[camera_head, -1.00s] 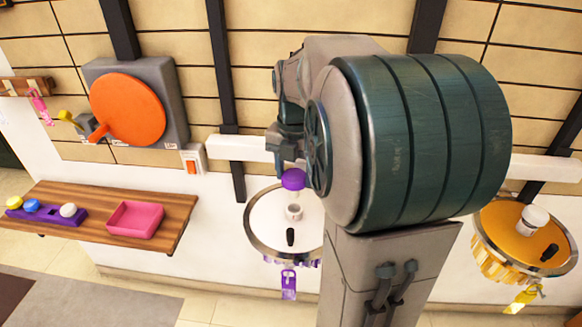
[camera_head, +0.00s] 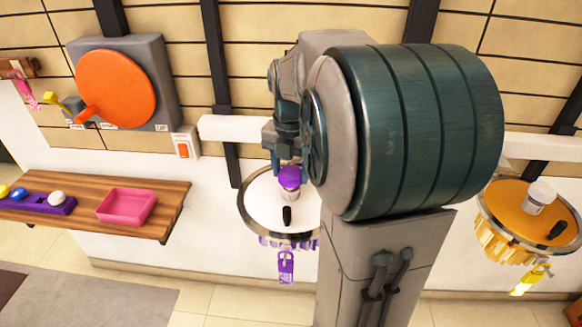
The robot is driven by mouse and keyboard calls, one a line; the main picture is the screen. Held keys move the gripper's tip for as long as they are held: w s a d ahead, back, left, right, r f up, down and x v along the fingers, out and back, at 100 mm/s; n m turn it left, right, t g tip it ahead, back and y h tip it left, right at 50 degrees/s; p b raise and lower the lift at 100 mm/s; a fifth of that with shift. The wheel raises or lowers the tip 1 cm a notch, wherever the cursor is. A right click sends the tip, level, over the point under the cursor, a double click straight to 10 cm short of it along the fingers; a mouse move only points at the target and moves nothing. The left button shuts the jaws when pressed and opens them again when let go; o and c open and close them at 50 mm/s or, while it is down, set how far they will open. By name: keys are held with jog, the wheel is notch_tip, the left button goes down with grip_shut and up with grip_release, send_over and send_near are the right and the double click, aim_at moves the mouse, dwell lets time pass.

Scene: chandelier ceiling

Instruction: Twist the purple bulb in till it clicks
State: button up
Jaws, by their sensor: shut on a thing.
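The purple bulb (camera_head: 289,178) is at the white chandelier's middle, where the pale socket showed before. My gripper (camera_head: 288,166) is shut on the bulb from above. The bulb hides the socket, so I cannot tell how far it is seated. The white chandelier (camera_head: 258,210) is a round disc with a metal rim, a black knob (camera_head: 287,216) on its face and a purple tag (camera_head: 286,267) hanging below. My arm covers its right side.
A gold chandelier (camera_head: 510,205) with a white bulb is at right. At left, a wooden shelf (camera_head: 172,197) holds a pink tray (camera_head: 126,190) and a purple holder (camera_head: 50,205) with several bulbs. An orange dial (camera_head: 118,88) and a switch (camera_head: 184,147) are on the wall.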

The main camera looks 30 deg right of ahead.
jog(key=shift+f, duration=0.4)
jog(key=m+b, duration=0.1)
jog(key=m, duration=0.2)
jog(key=shift+m+b, duration=0.3)
jog(key=shift+a+r+m, duration=0.1)
jog(key=shift+r+m, duration=0.1)
jog(key=shift+m, duration=0.3)
jog(key=m, duration=0.3)
jog(key=shift+p, duration=0.3)
jog(key=m, duration=0.5)
jog(key=shift+m, duration=0.3)
jog(key=o, duration=1.6)
